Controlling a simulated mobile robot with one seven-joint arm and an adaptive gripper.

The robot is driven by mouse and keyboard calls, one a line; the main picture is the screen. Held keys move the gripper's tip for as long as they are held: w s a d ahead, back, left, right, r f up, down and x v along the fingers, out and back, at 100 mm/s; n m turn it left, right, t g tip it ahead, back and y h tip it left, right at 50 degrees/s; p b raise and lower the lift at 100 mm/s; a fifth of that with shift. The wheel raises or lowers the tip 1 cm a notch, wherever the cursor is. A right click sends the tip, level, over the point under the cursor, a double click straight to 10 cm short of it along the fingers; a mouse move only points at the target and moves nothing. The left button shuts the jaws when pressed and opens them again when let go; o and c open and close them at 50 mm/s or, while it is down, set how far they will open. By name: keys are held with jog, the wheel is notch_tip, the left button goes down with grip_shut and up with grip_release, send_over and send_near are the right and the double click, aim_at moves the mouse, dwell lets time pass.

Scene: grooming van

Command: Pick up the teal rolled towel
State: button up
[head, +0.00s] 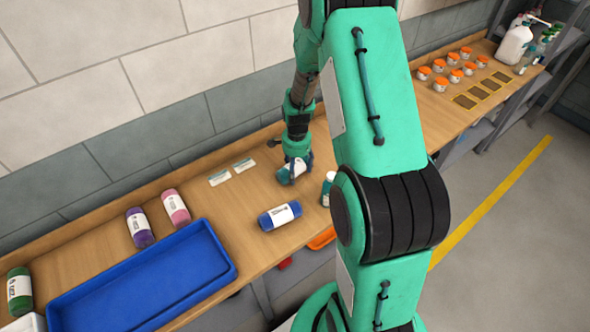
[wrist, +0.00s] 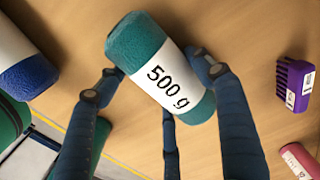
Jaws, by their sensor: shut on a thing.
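The teal rolled towel (wrist: 141,42) has a white band reading "500 g" and fills the middle of the wrist view. My gripper (wrist: 153,84) is shut on it, with dark blue fingers at both sides and another finger below. In the head view the towel (head: 284,175) is partly hidden by my gripper (head: 296,165), low over the wooden bench. I cannot tell whether it touches the bench.
A blue rolled towel (head: 267,220) lies close by on the bench. Purple (head: 137,239) and pink (head: 171,215) rolls lie farther left, near a blue tray (head: 80,295). A teal-and-white container (head: 327,192) stands right of my gripper. Small orange-lidded jars (head: 440,85) stand at the far right.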

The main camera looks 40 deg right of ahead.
aim_at(297, 166)
jog(key=shift+r+p, duration=0.6)
jog(key=shift+r, duration=4.4)
